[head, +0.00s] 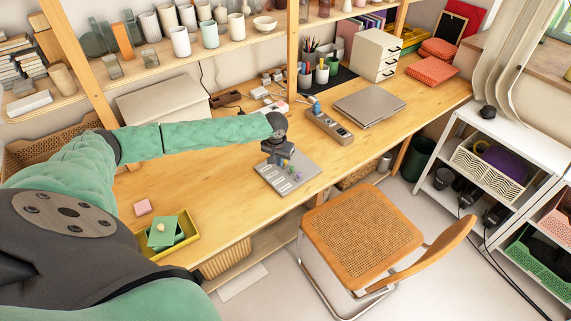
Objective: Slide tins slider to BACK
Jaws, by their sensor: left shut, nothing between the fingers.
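A flat grey slider panel (272,181) lies on the wooden desk near its front edge. It has several pale slots and small coloured knobs, including purple and green ones. The labels are too small to read, so I cannot tell which slider is the tins one. My left gripper (284,160) reaches in from the left and points down over the panel's back part. It is shut with nothing in it. Its fingertips hide part of the panel, and I cannot tell whether they touch a knob. My right gripper is not in view.
A chair (362,231) stands in front. Bare desk lies left of the panel.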

